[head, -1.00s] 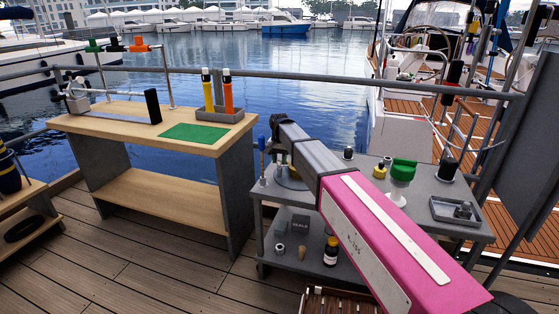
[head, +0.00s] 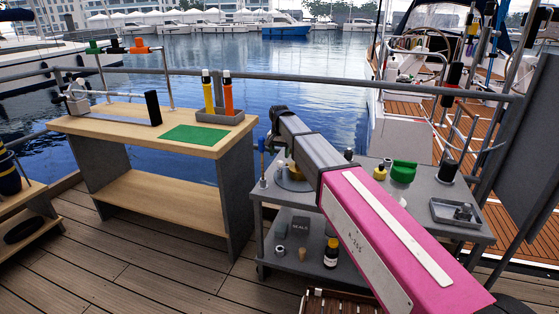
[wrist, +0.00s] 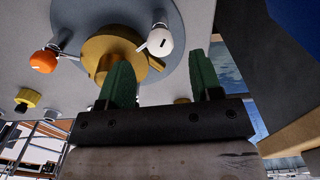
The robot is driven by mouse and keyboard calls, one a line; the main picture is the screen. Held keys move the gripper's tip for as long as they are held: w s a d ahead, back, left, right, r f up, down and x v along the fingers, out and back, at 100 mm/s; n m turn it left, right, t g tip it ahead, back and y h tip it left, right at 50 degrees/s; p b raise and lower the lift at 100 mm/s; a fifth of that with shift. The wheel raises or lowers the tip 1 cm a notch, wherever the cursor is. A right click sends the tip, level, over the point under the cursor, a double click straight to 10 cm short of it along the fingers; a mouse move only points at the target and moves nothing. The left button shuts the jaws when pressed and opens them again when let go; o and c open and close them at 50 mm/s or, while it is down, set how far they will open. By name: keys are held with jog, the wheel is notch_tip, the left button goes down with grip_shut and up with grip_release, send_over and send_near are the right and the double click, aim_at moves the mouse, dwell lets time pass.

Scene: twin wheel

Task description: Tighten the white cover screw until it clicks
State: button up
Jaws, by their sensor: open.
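The white cover screw (wrist: 160,40) shows in the wrist view as a white knob at the edge of a brass disc (wrist: 112,52). The disc sits on a round grey housing (wrist: 190,12). My gripper (wrist: 166,80) is open, with two green fingers spread apart and nothing between them. The white screw lies beyond the fingertips, in line with the gap between them and nearer the left finger. An orange knob (wrist: 43,61) is at the left on the housing's edge. In the head view my arm hides the gripper and the white screw.
The grey cart (head: 440,215) also holds a green-topped item (head: 403,171), a grey tray (head: 455,212) and small parts. A yellow knob (wrist: 27,97) is at the wrist view's left. A wooden bench (head: 150,125) with a green mat (head: 194,135) stands left, with a gap before the cart.

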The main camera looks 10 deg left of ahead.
aim_at(280, 162)
notch_tip(280, 162, up, 7)
jog(key=shift+f, duration=0.2)
jog(key=shift+s, duration=0.15)
